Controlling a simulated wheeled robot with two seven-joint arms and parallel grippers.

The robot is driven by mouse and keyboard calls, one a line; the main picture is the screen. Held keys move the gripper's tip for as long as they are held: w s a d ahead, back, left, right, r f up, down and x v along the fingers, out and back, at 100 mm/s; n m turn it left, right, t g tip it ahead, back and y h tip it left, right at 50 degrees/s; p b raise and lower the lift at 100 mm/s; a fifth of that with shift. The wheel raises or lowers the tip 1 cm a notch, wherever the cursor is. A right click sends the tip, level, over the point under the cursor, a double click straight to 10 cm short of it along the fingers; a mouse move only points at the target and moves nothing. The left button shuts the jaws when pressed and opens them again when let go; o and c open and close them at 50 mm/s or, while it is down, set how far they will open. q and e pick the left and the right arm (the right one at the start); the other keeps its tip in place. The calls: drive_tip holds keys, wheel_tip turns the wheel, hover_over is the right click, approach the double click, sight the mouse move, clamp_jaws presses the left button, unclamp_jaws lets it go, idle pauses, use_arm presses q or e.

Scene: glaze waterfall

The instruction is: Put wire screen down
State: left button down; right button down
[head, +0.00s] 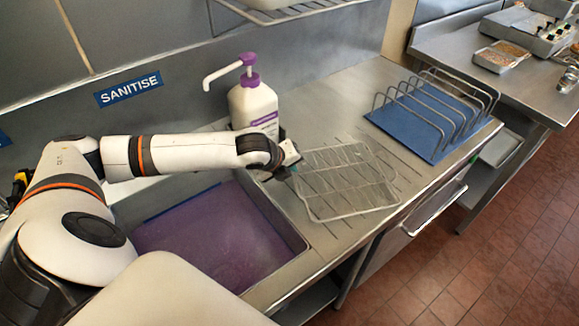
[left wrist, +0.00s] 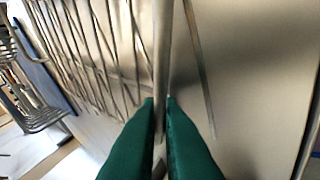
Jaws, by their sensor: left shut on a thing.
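The wire screen (head: 345,181) is a grey metal grid with a rounded rim. In the head view it is over the steel counter to the right of the sink. I cannot tell whether it touches the counter all along. My left gripper (head: 291,169) is shut on its left edge. In the left wrist view the green fingertips (left wrist: 160,102) close around one rim wire, and the screen's bars (left wrist: 100,50) spread to the left. My right gripper is not in view.
A sink (head: 220,235) with purple liquid lies left of the screen. A white pump bottle (head: 252,105) stands behind my gripper. A wire rack (head: 437,105) on a blue mat (head: 400,133) is at the right. Bare counter (head: 320,100) lies behind the screen.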

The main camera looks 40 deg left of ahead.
use_arm(q)
drive_tip(key=c, duration=1.6)
unclamp_jaws()
drive_tip(key=v, duration=1.2)
drive_tip(key=shift+r, duration=0.1)
